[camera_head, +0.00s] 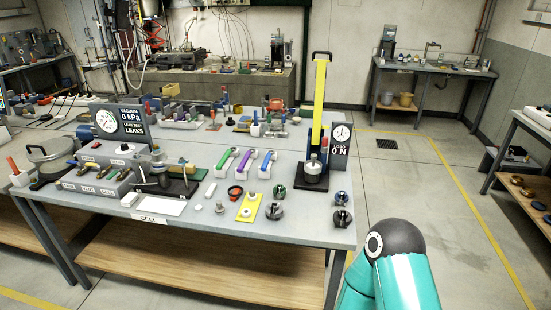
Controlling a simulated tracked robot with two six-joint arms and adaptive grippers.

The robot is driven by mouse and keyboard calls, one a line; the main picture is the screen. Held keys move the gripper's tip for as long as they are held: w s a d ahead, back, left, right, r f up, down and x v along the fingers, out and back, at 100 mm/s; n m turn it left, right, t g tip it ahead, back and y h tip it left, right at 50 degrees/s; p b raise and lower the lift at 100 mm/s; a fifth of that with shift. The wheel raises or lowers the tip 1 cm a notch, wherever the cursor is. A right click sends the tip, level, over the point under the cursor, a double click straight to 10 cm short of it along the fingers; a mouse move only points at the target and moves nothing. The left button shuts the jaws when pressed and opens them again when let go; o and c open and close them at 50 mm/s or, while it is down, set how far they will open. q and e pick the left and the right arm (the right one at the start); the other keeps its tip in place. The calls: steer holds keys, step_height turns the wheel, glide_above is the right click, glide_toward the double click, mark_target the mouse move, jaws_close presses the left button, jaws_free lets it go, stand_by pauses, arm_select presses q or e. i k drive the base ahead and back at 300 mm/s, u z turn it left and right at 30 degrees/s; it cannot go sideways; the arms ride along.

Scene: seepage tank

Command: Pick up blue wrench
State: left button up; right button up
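Three long-handled tools stand in white holders at the middle of the near table (325,226). From left to right they look green (226,159), purple (245,161) and blue (267,161). The rightmost, the blue wrench, leans with its lower end in its holder, and nothing touches it. Neither of my grippers shows. Only a teal link of mine with a dark round joint is in view at the bottom right, apart from the tools.
A press with a tall yellow lever (319,100) stands right of the tools, beside a load gauge (340,145). Small knobs, a yellow plate (249,207) and a red-rimmed cup (235,192) lie in front. A vacuum gauge (119,121) stands left. The floor at right is open.

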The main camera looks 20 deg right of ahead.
mark_target(264, 164)
steer(key=i, duration=0.85)
